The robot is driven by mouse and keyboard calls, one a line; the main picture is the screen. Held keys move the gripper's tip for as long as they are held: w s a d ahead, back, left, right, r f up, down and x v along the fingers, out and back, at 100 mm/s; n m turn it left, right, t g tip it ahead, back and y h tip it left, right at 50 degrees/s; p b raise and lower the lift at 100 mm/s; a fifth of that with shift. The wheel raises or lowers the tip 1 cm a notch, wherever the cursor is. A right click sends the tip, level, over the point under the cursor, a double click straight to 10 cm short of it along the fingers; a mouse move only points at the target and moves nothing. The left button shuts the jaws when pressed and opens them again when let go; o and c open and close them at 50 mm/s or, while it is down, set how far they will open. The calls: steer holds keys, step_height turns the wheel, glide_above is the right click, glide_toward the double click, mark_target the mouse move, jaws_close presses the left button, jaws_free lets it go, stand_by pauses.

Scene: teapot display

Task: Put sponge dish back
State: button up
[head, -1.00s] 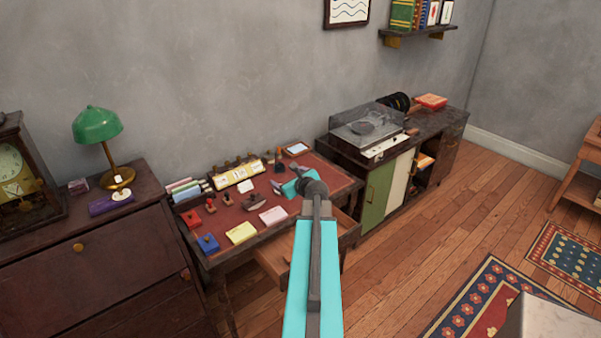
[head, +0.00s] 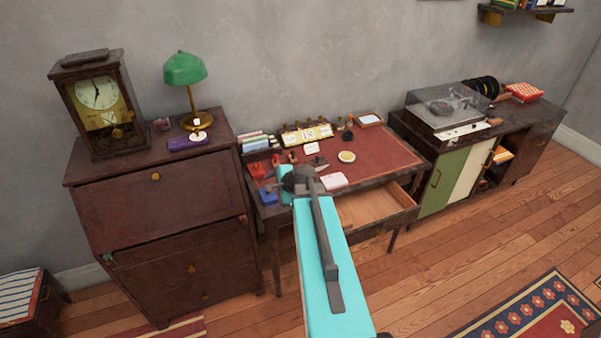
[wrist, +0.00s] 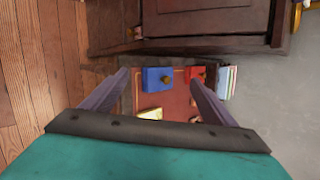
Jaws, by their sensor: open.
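A small round white dish with a yellow sponge-like centre (head: 346,156) sits on the red top of the writing desk (head: 385,152), right of the middle. I take it to be the sponge dish. My gripper (wrist: 160,77) is open and empty in the wrist view, its two fingers apart over the desk's left end. In the head view my arm hides most of it, and its turquoise body (head: 286,182) shows left of the dish, well apart from it. The dish does not show in the wrist view.
A blue stamp block (wrist: 157,79) and a red one (wrist: 195,73) lie near my fingers. The desk drawer (head: 375,205) stands open. A brown cabinet (head: 160,200) with a clock (head: 100,103) and green lamp (head: 184,68) adjoins on the left.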

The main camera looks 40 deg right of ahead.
steer(key=s+a+f+n+g, duration=0.25)
steer(key=a+n, duration=0.25)
steer(key=a, duration=0.3)
steer(key=s+a+f+n+g+y, duration=0.1)
steer(key=a+f+n, duration=0.3)
steer(key=a, duration=0.4)
steer(key=s+a+f+n+g, duration=0.1)
steer(key=a+f+n+g, duration=0.15)
steer(key=a+n, duration=0.4)
steer(key=s+a+f+n+g+b, duration=0.3)
steer(key=s+a+f+n+b, duration=0.15)
steer(key=s+a+f, duration=0.55)
steer(key=s+f+g+b, duration=0.1)
steer(key=s+f+b, duration=0.4)
steer(key=f, duration=0.5)
steer(key=s+f+n+g+h+b, duration=0.1)
steer(key=s+f+g+b, duration=0.1)
steer(key=s+f+b, duration=0.4)
steer(key=s+f+n+g+b, duration=0.1)
steer(key=s+f+g+b, duration=0.1)
steer(key=s+f+b, duration=0.4)
steer(key=shift+w+d+x, duration=0.3)
steer(key=shift+d+x, duration=0.3)
steer(key=shift+x, duration=5)
steer(key=shift+f, duration=0.15)
